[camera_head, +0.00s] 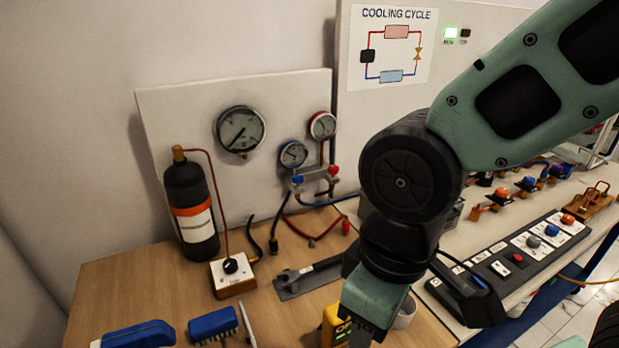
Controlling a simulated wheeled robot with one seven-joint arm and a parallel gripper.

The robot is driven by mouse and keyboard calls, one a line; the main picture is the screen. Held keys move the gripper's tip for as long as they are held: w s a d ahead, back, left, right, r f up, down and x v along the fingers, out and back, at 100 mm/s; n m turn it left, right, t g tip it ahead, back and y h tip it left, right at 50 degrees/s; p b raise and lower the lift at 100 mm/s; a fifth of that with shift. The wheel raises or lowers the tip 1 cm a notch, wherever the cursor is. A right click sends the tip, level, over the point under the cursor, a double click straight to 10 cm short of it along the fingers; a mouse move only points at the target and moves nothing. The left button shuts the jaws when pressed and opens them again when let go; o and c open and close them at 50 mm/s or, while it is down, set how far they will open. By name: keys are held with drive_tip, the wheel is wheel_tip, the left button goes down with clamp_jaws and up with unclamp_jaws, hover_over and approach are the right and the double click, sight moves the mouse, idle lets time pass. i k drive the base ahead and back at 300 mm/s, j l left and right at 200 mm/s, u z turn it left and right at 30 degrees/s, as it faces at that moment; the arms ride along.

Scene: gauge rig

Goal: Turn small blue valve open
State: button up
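A small blue valve knob (297,180) sits on the left end of a grey manifold (316,180), low on the pale back panel. A red knob (334,170) is at the manifold's other end. A blue-rimmed gauge (293,154) is above the blue knob and a red-rimmed gauge (322,126) is above and to its right. I cannot read the knob's open or shut position. My arm comes in from the upper right and bends down to the bottom edge, right of the manifold and apart from it. My gripper's fingers do not show.
A black cylinder (190,200) and a large gauge (240,130) are left of the manifold. Hoses hang below it. A switch box (232,273), brushes (213,325) and a yellow device (336,326) are on the wooden table (110,290). A control panel (510,258) is at right.

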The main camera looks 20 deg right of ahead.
sight(297, 179)
drive_tip(key=l+u, duration=0.45)
drive_tip(key=k+l+u, duration=0.1)
drive_tip(key=l+u, duration=0.15)
drive_tip(key=u, duration=0.2)
